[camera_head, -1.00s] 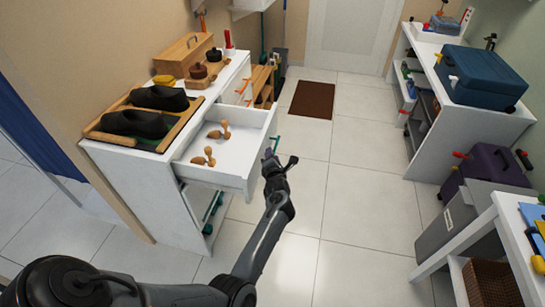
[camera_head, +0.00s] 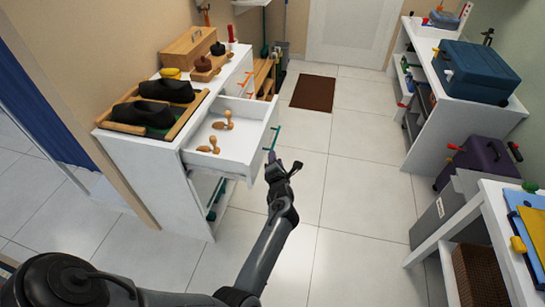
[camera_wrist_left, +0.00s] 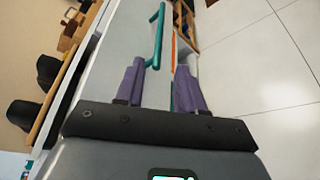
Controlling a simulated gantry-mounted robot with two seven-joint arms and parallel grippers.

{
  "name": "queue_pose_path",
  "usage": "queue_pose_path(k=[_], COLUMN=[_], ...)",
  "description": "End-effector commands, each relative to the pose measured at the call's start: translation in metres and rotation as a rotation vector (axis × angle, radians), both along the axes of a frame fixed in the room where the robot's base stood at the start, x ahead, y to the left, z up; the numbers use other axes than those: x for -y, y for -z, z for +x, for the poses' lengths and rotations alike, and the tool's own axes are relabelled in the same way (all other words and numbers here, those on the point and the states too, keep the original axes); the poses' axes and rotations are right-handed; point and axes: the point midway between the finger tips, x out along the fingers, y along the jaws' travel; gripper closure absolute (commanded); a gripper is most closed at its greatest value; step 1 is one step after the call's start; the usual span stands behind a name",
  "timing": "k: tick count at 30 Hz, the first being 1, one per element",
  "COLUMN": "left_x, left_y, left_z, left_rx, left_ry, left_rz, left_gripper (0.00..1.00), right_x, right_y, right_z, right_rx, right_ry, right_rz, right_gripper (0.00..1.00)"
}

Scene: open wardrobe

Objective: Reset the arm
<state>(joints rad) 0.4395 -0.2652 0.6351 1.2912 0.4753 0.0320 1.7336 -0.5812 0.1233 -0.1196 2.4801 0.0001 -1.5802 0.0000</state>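My left gripper (camera_head: 281,165) is at the front of an open white drawer (camera_head: 232,143) in the head view. Its two purple fingers stand apart with nothing between their tips, as the left wrist view (camera_wrist_left: 160,80) shows. The drawer's teal handle (camera_head: 272,137) is just ahead of the fingertips; in the left wrist view the handle (camera_wrist_left: 157,35) lies beyond them, nearer the left finger. Contact with it cannot be made out. My left arm is stretched forward from the bottom of the head view. My right gripper is not in view.
The drawer holds wooden stamp-like pieces (camera_head: 222,121). The white cabinet (camera_head: 150,165) carries a tray with black shoes (camera_head: 166,91) and a wooden box (camera_head: 191,46). A bench with a blue case (camera_head: 477,72) stands at right. Tiled floor (camera_head: 345,150) between is clear.

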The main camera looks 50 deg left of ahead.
Motion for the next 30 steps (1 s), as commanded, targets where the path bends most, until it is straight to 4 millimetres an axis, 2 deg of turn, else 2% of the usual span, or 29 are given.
queue_pose_path(k=[20, 23, 26, 29, 30], left_x=[0.002, 0.0, 0.002, 0.018, 0.031], left_y=[-0.003, -0.006, -0.012, -0.02, -0.022], left_z=[-0.003, -0.008, -0.018, -0.032, -0.04], left_rx=[-0.02, -0.091, -0.232, -0.447, -0.548], left_ry=[0.016, 0.069, 0.183, 0.374, 0.473], left_rz=[0.012, 0.053, 0.137, 0.273, 0.343], left_gripper=[0.62, 0.62, 0.62, 0.62, 0.62], right_x=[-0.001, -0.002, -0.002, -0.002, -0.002], right_y=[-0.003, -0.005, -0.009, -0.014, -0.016], right_z=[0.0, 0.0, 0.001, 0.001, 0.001], right_rx=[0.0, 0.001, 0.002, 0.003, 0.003], right_ry=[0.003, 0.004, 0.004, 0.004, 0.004], right_rz=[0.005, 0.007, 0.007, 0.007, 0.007], right_gripper=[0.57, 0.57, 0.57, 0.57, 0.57])
